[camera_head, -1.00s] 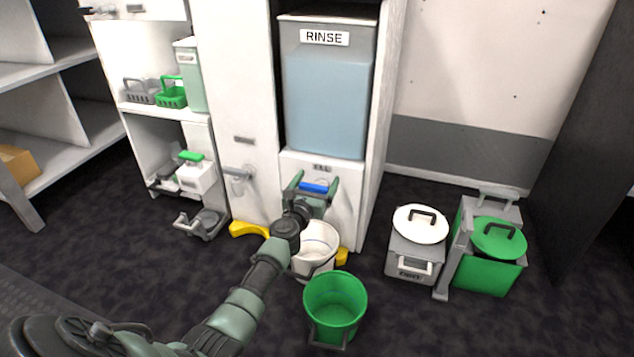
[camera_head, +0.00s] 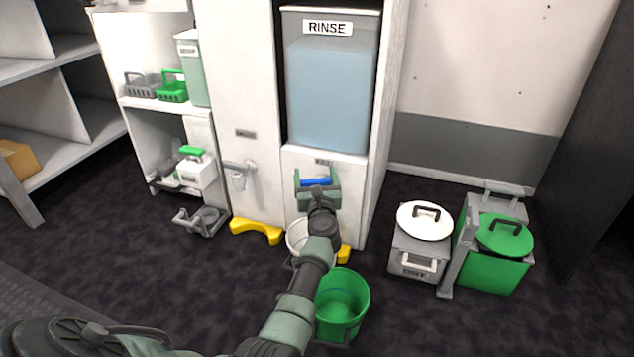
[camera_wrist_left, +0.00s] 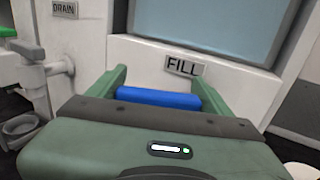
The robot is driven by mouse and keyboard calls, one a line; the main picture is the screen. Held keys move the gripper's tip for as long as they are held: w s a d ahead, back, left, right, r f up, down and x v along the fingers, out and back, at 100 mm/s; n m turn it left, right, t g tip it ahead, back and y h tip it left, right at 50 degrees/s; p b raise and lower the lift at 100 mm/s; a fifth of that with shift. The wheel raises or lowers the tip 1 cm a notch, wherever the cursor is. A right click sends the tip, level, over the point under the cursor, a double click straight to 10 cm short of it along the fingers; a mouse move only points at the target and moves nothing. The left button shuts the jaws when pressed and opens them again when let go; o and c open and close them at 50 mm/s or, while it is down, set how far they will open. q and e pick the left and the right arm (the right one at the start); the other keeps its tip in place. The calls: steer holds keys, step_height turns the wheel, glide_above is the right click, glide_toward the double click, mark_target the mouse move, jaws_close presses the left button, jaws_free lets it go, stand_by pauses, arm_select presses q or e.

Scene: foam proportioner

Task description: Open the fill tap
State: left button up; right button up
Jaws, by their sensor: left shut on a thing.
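The fill tap's blue handle (camera_head: 316,182) is on the white cabinet front below the RINSE tank (camera_head: 326,85). In the left wrist view the blue handle (camera_wrist_left: 158,98) lies crosswise between my fingers, under the FILL label (camera_wrist_left: 184,66). My left gripper (camera_head: 317,177) is shut on the blue handle; the gripper body hides the tap's spout and lower part. A white bucket (camera_head: 298,238) stands below the tap, partly hidden by my left arm. My right gripper is not in view.
A green bucket (camera_head: 343,305) stands on the floor in front. The grey drain tap (camera_head: 238,172) is left of the fill tap. A yellow foot (camera_head: 256,231) juts from the cabinet base. White-lidded (camera_head: 424,221) and green-lidded (camera_head: 503,236) bins stand at right.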

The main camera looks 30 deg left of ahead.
arm_select(q)
steer(key=o, duration=0.3)
steer(key=n+g+y+b, duration=0.2)
steer(key=g+b, duration=0.1)
steer(key=b, duration=0.2)
steer(key=s+n+g+y+b, duration=0.1)
steer(key=n+g+y+b, duration=0.2)
steer(key=b, duration=0.2)
steer(key=shift+a+r+n+g, duration=0.15)
steer(key=shift+a+n+g, duration=0.05)
steer(key=shift+n+g, duration=0.1)
steer(key=shift+o, duration=0.2)
steer(key=shift+s+r+n+g+y, duration=0.15)
steer(key=shift+r+n+g+y, duration=0.15)
steer(key=shift+r+g+y, duration=0.1)
steer(key=shift+o, duration=0.2)
steer(key=shift+a+g, duration=0.1)
steer(key=shift+g, duration=0.4)
steer(key=shift+a+f+n+g+y, duration=0.15)
steer(key=shift+n+g+y, duration=0.15)
steer(key=shift+n+g, duration=0.15)
steer(key=shift+c, duration=0.8)
steer(key=shift+a+f+n+g, duration=0.25)
steer(key=shift+a+f, duration=0.2)
steer(key=shift+c, duration=1.3)
steer(key=shift+a+r+g, duration=0.15)
steer(key=shift+g, duration=0.15)
steer(key=shift+n+g, duration=0.3)
steer(key=shift+n, duration=0.2)
